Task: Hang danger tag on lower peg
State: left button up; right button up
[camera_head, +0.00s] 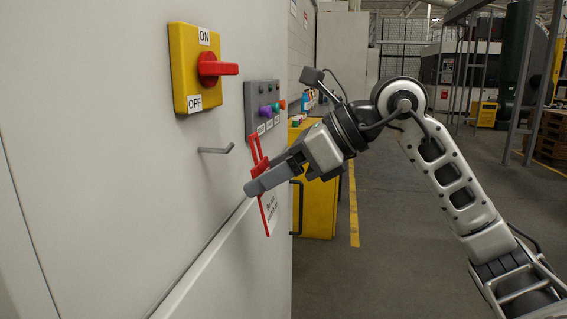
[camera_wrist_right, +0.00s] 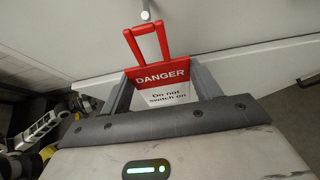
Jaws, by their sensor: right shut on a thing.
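The danger tag (camera_head: 272,206) is a red-framed white card with a long red loop at its top. My right gripper (camera_head: 262,182) is shut on it, and in the wrist view its two fingers (camera_wrist_right: 163,84) grip the card's left and right sides. The loop (camera_wrist_right: 146,42) points up the wall in the wrist view.
A yellow ON/OFF plate with a red rotary switch (camera_head: 210,68) is above the peg. A grey button panel (camera_head: 263,106) is to its right on the wall. A yellow cabinet (camera_head: 318,205) stands beyond the wall's edge.

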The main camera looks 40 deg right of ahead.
jog(key=shift+w+a+p, duration=0.5)
jog(key=shift+w+a, duration=0.05)
jog(key=shift+w, duration=0.05)
pick_arm(q)
jog(key=shift+a+r+p, duration=0.25)
jog(key=shift+r+p, duration=0.25)
jog(key=shift+p, duration=0.35)
pick_arm(e)
jog(key=shift+w+a+f, duration=0.35)
jog(key=shift+w+a, duration=0.45)
jog(key=shift+w, duration=0.1)
jog(key=shift+w+a+f, duration=0.3)
jog(key=shift+w+a, duration=0.5)
jog(key=shift+w, duration=0.1)
pick_arm(q)
jog(key=shift+w+r+y, duration=0.1)
jog(key=shift+r+y, duration=0.05)
jog(key=shift+y, duration=0.15)
pick_arm(e)
jog(key=o, duration=1.1)
